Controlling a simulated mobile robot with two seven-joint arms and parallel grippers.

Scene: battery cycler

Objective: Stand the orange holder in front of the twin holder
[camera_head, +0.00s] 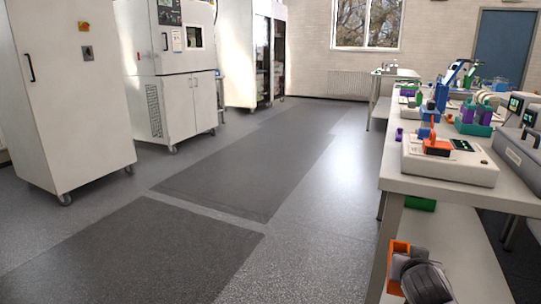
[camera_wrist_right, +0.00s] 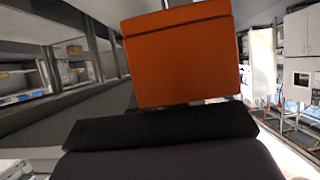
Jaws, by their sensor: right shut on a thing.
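The orange holder (camera_head: 398,249) is at the lower right of the head view, held in my right gripper (camera_head: 402,264) beside the bench's near end. In the right wrist view the orange holder (camera_wrist_right: 188,62) is a large box shape just beyond the dark gripper (camera_wrist_right: 160,128). My right gripper is shut on it; the fingertips are mostly hidden. Another orange piece (camera_head: 437,147) is on a white instrument on the bench top; I cannot tell whether it is the twin holder. My left gripper is out of view.
The white bench (camera_head: 395,184) runs along the right side. On it are the white instrument (camera_head: 450,168), green and purple holders (camera_head: 472,122) and grey devices (camera_head: 520,150). A green bin (camera_head: 420,203) is below the top. The floor to the left is clear up to white cabinets (camera_head: 70,95).

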